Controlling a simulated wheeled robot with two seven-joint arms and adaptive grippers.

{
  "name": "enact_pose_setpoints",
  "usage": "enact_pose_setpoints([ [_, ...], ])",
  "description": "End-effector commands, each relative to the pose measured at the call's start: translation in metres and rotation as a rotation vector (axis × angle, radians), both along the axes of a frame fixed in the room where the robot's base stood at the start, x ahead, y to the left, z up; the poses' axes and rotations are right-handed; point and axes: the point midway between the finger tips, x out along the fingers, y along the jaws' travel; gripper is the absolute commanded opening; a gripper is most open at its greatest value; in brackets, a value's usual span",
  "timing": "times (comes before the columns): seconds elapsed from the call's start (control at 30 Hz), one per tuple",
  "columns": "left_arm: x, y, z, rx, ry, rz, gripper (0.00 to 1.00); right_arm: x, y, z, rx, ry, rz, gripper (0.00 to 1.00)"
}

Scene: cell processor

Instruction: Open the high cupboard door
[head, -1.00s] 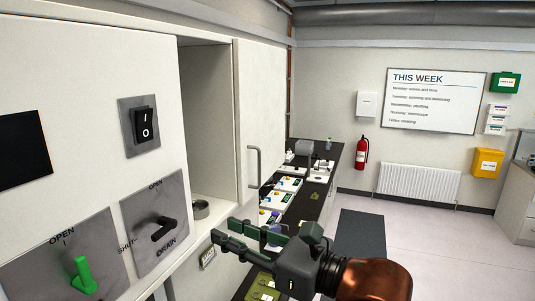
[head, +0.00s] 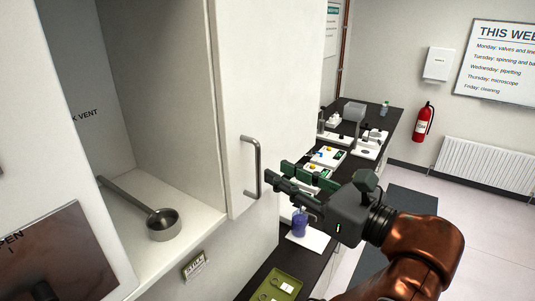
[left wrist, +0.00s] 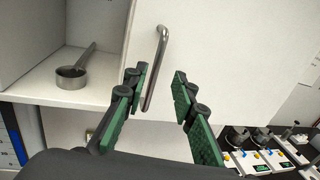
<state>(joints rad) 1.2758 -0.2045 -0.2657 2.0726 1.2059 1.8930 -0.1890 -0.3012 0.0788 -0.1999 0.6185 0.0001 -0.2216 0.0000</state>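The white cupboard door (head: 262,85) is at the right of an open compartment, with its grey bar handle (head: 251,168) upright near its left edge. My left gripper (head: 280,180) is beside the handle's lower part in the head view, open and empty. In the left wrist view, the two green-padded fingertips (left wrist: 158,76) are spread apart, and the handle (left wrist: 156,68) appears between them. I cannot tell whether either finger touches it. My right gripper is not in view.
A metal ladle (head: 164,224) lies on the shelf of the open compartment (head: 160,70). Below and beyond the door, a dark counter (head: 310,245) carries lab devices, a purple bottle (head: 299,222) and a green tray (head: 275,287). A fire extinguisher (head: 423,122) hangs on the far wall.

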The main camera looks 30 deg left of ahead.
Motion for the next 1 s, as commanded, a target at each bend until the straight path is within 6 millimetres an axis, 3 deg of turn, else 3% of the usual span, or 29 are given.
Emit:
enact_pose_setpoints([
  [0.43, 0.017, 0.061, 0.002, 0.001, 0.001, 0.003, 0.25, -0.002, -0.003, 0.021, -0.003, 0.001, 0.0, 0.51],
  [0.83, 0.019, 0.068, 0.0, 0.0, 0.001, 0.0, 0.24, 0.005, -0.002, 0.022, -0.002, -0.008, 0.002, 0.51],
  [1.0, 0.019, 0.068, 0.0, 0.0, 0.001, 0.001, 0.12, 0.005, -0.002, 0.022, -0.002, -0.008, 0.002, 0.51],
])
